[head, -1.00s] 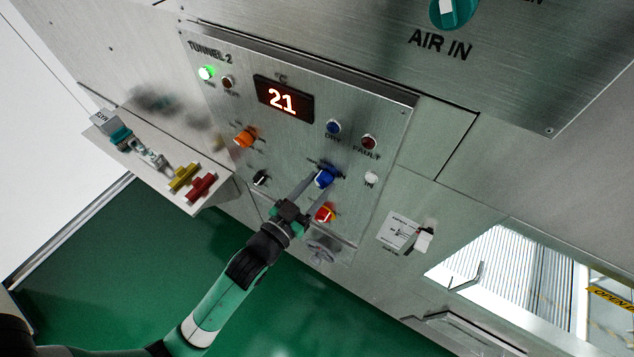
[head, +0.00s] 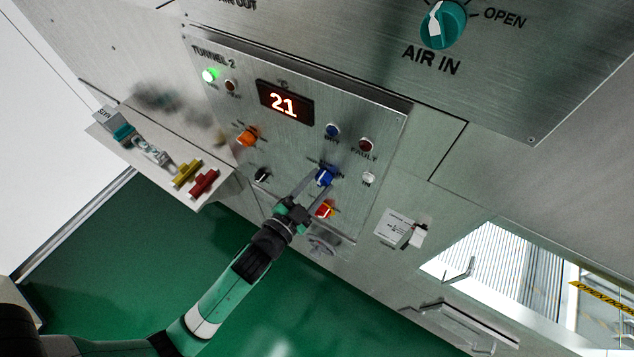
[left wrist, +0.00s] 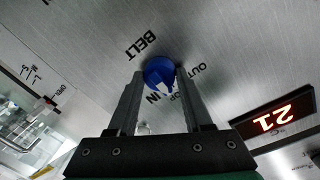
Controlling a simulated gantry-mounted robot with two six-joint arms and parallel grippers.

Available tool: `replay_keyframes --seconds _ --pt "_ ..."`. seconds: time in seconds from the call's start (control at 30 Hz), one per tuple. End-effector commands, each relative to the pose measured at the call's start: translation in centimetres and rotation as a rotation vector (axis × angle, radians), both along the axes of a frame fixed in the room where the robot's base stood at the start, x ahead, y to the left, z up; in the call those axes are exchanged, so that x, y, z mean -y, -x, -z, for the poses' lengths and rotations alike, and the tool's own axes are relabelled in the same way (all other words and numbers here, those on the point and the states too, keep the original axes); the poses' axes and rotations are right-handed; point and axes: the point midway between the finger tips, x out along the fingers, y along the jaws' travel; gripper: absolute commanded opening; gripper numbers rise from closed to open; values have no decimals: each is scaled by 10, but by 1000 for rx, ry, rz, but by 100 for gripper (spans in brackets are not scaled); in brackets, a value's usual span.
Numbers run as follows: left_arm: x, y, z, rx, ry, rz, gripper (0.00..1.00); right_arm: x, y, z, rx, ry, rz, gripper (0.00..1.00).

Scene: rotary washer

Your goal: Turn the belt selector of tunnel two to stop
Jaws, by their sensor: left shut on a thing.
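The blue belt selector (head: 324,176) sits low on the steel tunnel 2 panel (head: 380,105). In the left wrist view the blue knob (left wrist: 158,72) has the label BELT beside it, with OUT and IN legible and another label partly hidden by my finger. My left gripper (head: 314,181) reaches up to the panel from below; its fingers (left wrist: 157,82) are shut on the knob, one on each side. My right gripper is not in view.
The display (head: 285,102) reads 21. A shelf (head: 215,190) with yellow and red handles juts out at left. A teal AIR IN knob (head: 443,24) is above.

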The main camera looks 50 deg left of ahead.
Motion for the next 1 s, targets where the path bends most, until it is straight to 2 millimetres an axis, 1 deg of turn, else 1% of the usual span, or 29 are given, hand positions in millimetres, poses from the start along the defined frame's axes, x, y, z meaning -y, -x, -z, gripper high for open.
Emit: replay_keyframes --seconds 0.33,0.37,0.4,0.5,0.83,0.93,1.0 --pt "0 0 -1 1 -2 1 0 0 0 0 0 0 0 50" --pt "0 0 -1 1 -2 1 56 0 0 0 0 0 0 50" --pt "0 0 -1 1 -1 1 63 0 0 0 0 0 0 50" --pt "0 0 -1 1 -1 1 80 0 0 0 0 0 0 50" --pt "1 3 0 0 -1 0 80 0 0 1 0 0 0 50" --pt "4 14 1 -2 -1 0 80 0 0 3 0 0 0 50" --pt "7 27 1 -3 -2 0 80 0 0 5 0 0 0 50"
